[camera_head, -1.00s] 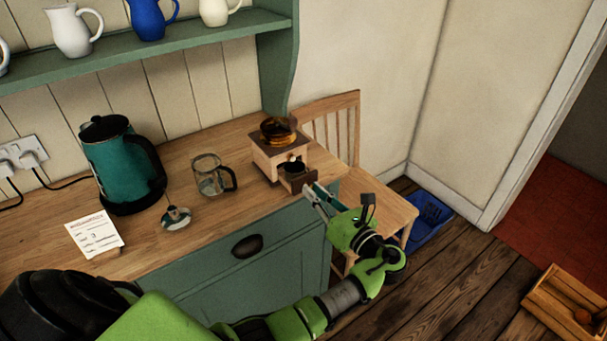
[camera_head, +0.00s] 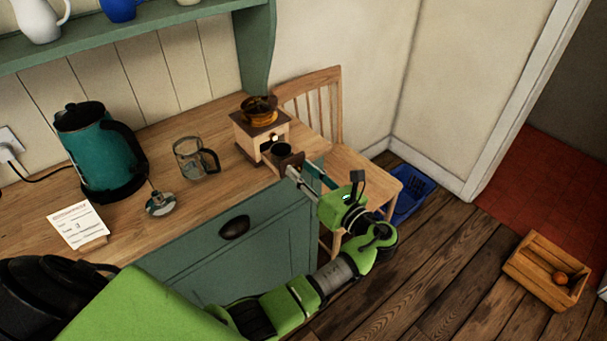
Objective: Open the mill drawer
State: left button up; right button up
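The wooden coffee mill (camera_head: 250,141) stands on the right end of the counter, with an amber bowl-shaped top. Its small drawer (camera_head: 290,158) sticks out from the front, and its dark inside shows from above. The drawer's knob is hidden, and I cannot tell whether a finger touches the drawer. My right gripper is not in view.
A glass mug (camera_head: 188,160), a small metal-and-glass item (camera_head: 160,204), a teal kettle (camera_head: 92,160) and a paper note (camera_head: 72,227) lie left of the mill. A wooden chair (camera_head: 365,180) stands right of the counter.

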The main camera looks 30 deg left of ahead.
pick_arm(q)
notch_tip(320, 180, up, 9)
dwell(0.3)
dwell(0.5)
